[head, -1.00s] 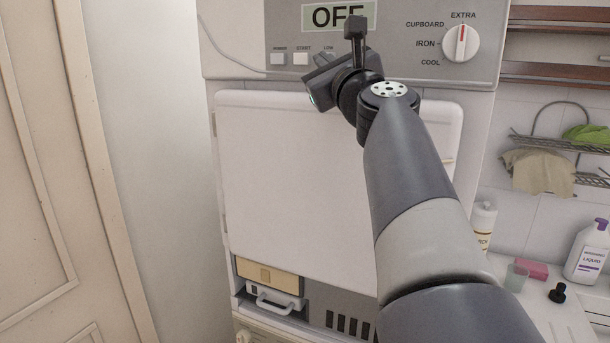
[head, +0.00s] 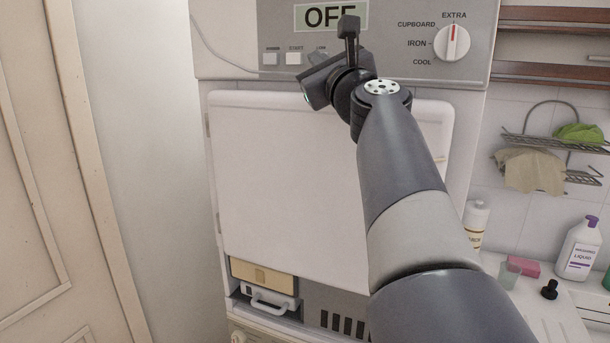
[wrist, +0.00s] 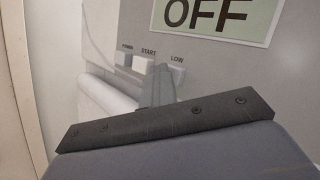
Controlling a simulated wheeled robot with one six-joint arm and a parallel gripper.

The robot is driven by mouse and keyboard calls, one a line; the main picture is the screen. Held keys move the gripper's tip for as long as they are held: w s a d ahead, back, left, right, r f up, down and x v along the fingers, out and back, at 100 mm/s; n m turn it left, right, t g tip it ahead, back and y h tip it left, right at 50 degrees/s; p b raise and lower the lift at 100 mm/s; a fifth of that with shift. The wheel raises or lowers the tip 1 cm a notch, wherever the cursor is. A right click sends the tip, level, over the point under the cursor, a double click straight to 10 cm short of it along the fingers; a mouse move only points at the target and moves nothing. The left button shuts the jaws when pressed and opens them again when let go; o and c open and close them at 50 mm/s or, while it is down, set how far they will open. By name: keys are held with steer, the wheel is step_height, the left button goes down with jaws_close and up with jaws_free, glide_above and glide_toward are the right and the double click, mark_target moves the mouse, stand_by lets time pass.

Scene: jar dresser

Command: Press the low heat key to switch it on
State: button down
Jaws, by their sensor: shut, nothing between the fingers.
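In the head view the low key (head: 318,57) shows just above my wrist. The display (head: 330,16) above reads OFF. My gripper (wrist: 159,72) is shut and empty. In the wrist view its fingertips overlap the left side of the low key. I cannot tell whether they touch it.
A dial (head: 452,42) sits on the panel's right, pointing near EXTRA. The white dryer door (head: 290,180) is below the panel. A counter at the right holds a LIQUID bottle (head: 578,250) and a pink block (head: 523,267). A wall (head: 150,150) stands left.

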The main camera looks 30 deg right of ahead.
steer(key=shift+s+a+f, duration=0.15)
stand_by(0.3)
steer(key=shift+s+a+p, duration=0.3)
steer(key=shift+s+a, duration=0.65)
steer(key=shift+a, duration=0.25)
steer(key=shift+s+a+p, duration=0.3)
steer(key=shift+s+a, duration=0.6)
steer(key=shift+a, duration=0.25)
